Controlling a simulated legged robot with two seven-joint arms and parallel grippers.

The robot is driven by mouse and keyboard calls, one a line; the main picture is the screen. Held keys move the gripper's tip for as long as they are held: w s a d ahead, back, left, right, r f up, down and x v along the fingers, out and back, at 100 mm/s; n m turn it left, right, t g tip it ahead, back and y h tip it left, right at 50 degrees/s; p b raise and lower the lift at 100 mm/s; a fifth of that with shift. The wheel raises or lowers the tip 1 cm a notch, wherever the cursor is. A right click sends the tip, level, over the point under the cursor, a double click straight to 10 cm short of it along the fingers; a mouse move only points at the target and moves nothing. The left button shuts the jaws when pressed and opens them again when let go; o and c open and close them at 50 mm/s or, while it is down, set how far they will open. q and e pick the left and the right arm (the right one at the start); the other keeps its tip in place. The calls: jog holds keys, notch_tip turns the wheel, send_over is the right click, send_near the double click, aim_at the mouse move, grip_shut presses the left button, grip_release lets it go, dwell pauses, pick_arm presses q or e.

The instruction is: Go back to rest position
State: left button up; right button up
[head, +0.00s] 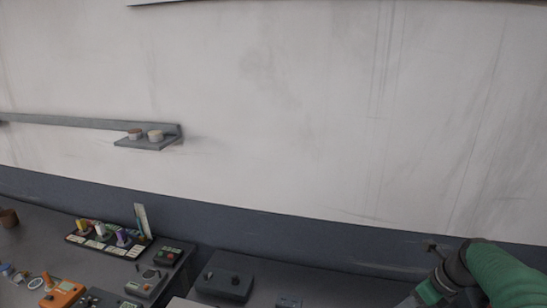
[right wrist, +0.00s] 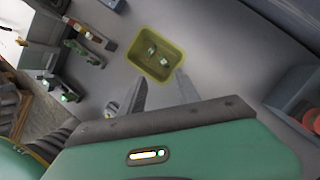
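In the head view, part of my right arm (head: 490,275), green with dark joints, shows at the lower right corner. Its gripper fingers are outside that view. In the right wrist view, my right gripper (right wrist: 162,92) shows two grey fingers spread apart, with nothing between them. Beyond the fingertips, a yellow bin (right wrist: 137,52) with a few small items inside lies on a grey surface, apart from the fingers. No pan can be made out in either view. My left gripper is not in view.
In the head view, a wall shelf (head: 145,143) holds two small round items. A dark worktop below carries a rack of coloured tools (head: 108,239), an orange device (head: 63,294) and a dark box (head: 224,277). A red-orange object (right wrist: 303,85) stands at the right in the wrist view.

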jog(key=shift+a, duration=0.1)
jog(key=s+a+f+n+h, duration=0.1)
jog(key=s+a+f+n, duration=0.2)
jog(key=n, duration=0.7)
jog(key=s+a+f+n+h, duration=0.1)
jog(key=s+a+f+n, duration=0.2)
jog(key=s+a+n, duration=0.4)
jog(key=s+a+f+n+h, duration=0.1)
jog(key=s+a+f+n, duration=0.2)
jog(key=s+n, duration=0.8)
jog(key=shift+a+n+g+b, duration=0.3)
jog(key=shift+a+n+b, duration=0.15)
jog(key=shift+a+n, duration=0.4)
jog(key=shift+f, duration=0.15)
jog(key=shift+a, duration=0.1)
